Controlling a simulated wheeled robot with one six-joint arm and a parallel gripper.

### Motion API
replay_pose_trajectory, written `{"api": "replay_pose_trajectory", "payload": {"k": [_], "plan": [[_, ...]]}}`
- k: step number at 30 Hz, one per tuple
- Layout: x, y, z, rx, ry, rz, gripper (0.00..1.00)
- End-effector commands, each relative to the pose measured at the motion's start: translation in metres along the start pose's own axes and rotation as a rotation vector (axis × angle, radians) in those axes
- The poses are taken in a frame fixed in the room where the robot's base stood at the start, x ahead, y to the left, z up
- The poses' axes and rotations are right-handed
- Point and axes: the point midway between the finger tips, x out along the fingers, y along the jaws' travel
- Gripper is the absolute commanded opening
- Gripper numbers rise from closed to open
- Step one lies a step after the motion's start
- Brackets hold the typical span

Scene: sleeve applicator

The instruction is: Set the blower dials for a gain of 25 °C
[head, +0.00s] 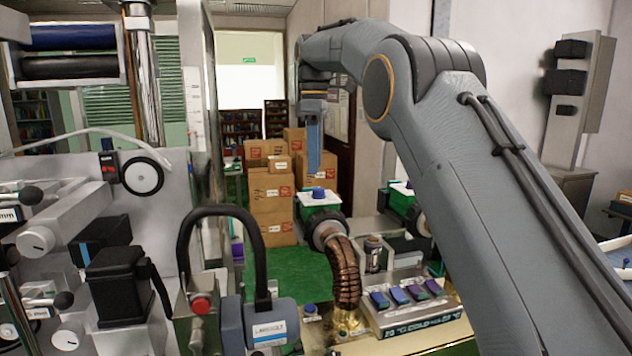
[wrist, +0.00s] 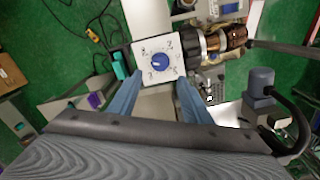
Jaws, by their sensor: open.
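A white-topped green blower box (head: 316,207) carries a blue dial (head: 319,192) on its top. In the wrist view the blue dial (wrist: 159,61) sits on a white plate with markings too small to read. My gripper (head: 314,168) points down just above this dial, with its blue fingers apart. In the wrist view my gripper (wrist: 155,86) is open, its fingers on either side below the dial, nothing between them held. A second green blower box (head: 398,208) stands to the right; its dial (head: 408,185) is partly hidden by my arm.
A ribbed copper hose (head: 342,270) runs from the first blower down to a brass base. A panel with several blue and purple tags (head: 405,294) stands right of it. A grey motor with a black curved hose (head: 270,325) stands front left. Cardboard boxes (head: 270,205) are stacked behind.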

Motion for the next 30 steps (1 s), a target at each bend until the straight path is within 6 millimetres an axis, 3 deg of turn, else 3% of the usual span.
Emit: {"api": "replay_pose_trajectory", "payload": {"k": [13,25,30], "plan": [[0.057,0.001,0.004,0.006,-0.001,-0.002,0.45],[0.066,0.001,0.002,0.004,0.0,0.0,0.45],[0.066,0.001,0.002,0.004,0.0,0.0,0.16]]}}
